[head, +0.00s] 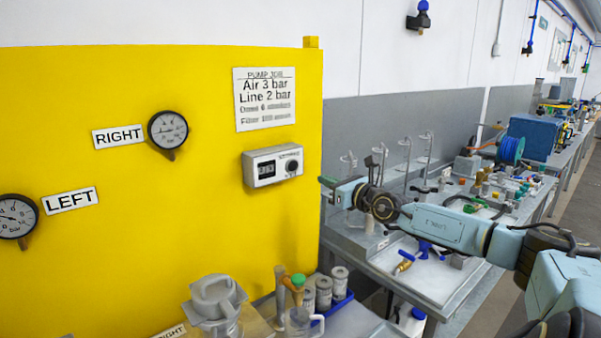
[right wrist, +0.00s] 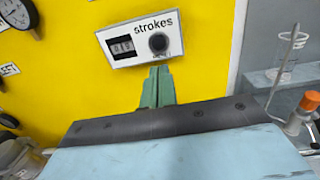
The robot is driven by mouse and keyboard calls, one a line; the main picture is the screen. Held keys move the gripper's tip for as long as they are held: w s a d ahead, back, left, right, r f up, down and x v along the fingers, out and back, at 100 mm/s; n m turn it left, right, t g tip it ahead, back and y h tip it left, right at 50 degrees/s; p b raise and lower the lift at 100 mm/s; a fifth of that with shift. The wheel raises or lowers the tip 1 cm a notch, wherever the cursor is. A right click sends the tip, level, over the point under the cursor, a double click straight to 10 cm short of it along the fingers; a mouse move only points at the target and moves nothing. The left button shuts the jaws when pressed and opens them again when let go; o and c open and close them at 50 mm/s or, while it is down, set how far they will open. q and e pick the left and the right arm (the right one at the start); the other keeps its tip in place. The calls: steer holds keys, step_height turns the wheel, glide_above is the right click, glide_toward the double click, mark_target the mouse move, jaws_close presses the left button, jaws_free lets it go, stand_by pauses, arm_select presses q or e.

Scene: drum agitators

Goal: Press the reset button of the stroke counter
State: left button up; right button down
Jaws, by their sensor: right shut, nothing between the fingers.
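The stroke counter (head: 272,179) is a small white box on the yellow panel, with a dark digit window and a round black reset button (head: 292,167) on its right side. In the right wrist view the counter (right wrist: 110,38) is labelled "strokes", and its button (right wrist: 158,42) is just above my fingertips. My right gripper (head: 324,182) is at the panel's right edge, right of and slightly below the counter. Its green fingers (right wrist: 158,72) are shut and empty and point toward the counter. They look apart from the button, but the exact gap is hard to tell. My left gripper is not in view.
Two gauges, RIGHT (head: 168,130) and LEFT (head: 17,216), are on the panel left of the counter. A notice (head: 264,122) hangs above it. A grey pump-like part (head: 215,302) and several canisters stand below. A cluttered bench (head: 440,280) runs along the right.

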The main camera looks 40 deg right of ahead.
mark_target(294, 166)
steer(key=shift+w+d+r+b, duration=0.1)
steer(key=shift+w+b, duration=0.85)
steer(key=shift+w, duration=1.8)
steer(key=shift+w+d+b, duration=0.1)
steer(key=shift+w+b, duration=0.8)
steer(key=shift+w, duration=1.85)
steer(key=shift+r, duration=0.1)
